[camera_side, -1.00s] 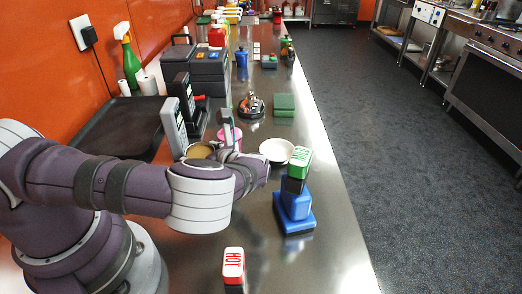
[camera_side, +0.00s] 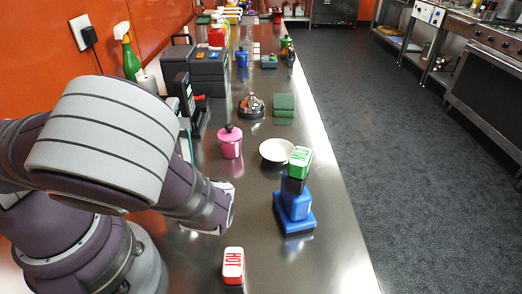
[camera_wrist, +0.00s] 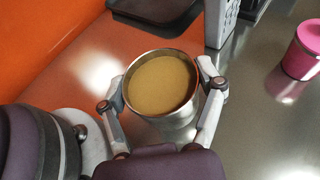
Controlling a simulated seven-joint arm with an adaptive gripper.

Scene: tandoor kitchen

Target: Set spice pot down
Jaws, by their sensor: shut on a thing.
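The spice pot (camera_wrist: 162,84) is a round steel pot filled with yellow-brown spice, in the middle of the wrist view. My gripper (camera_wrist: 161,97) is shut on it, with one finger against each side. The pot looks upright. I cannot tell whether its base touches the counter. In the side view my arm hides the pot and the gripper fingers.
A pink lidded pot (camera_side: 230,142) stands on the steel counter (camera_side: 262,215) and shows at right in the wrist view (camera_wrist: 303,50). A white bowl (camera_side: 277,150), a blue stand with a green-topped block (camera_side: 296,200) and a red-and-white HOT block (camera_side: 233,264) stand nearby. A grey grater-like thing (camera_wrist: 218,22) is close behind.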

